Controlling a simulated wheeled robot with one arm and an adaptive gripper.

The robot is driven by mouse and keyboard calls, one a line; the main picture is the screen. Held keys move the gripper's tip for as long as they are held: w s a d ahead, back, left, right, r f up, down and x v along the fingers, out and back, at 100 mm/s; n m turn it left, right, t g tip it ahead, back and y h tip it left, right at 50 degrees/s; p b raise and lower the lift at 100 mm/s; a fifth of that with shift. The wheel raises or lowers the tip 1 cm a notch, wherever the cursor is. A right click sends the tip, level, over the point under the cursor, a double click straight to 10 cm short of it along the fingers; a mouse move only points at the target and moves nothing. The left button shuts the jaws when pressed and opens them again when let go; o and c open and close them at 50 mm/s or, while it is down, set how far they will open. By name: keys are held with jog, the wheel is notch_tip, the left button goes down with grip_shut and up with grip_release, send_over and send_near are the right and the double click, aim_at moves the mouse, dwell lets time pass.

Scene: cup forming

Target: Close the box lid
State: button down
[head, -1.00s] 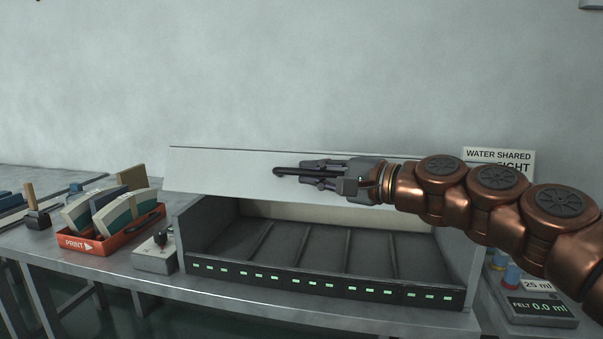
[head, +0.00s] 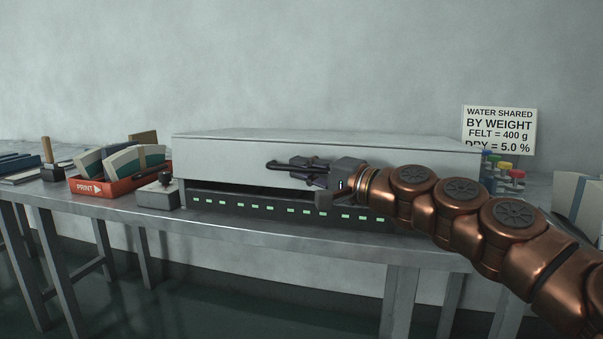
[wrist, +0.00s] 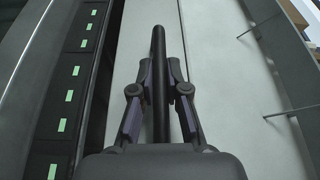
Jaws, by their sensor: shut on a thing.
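The box (head: 186,201) stands on the metal bench, with a dark front strip of small green lights. Its pale lid (head: 222,160) is low over the box, with its front face hanging down. A dark gap shows between the lid's lower edge and the light strip, widest at the left and middle. My gripper (head: 297,169) is at the lid's front face, right of its middle, shut on the dark bar handle (head: 277,163). In the wrist view the handle (wrist: 159,55) runs between the two fingers, with the pale lid face (wrist: 215,90) beside it.
A red tray (head: 117,186) marked PRINT holds blocks at the left. A small grey box with a dark knob (head: 158,194) stands close to the box's left side. Colored-cap bottles (head: 505,172) and a wall sign (head: 499,130) are at the right.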

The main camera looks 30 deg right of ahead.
aim_at(304, 141)
notch_tip(304, 141, down, 4)
jog(key=n+b, duration=0.1)
jog(key=b, duration=0.2)
jog(key=shift+w+r+y+b, duration=0.1)
jog(key=shift+r+y+b, duration=0.05)
jog(key=shift+y+b, duration=0.15)
jog(key=shift+f, duration=0.2)
jog(key=c, duration=1.4)
grip_release()
jog(key=shift+d, duration=0.1)
jog(key=shift+c, duration=0.2)
jog(key=shift+r, duration=0.25)
notch_tip(304, 141, up, 9)
jog(key=shift+r, duration=0.45)
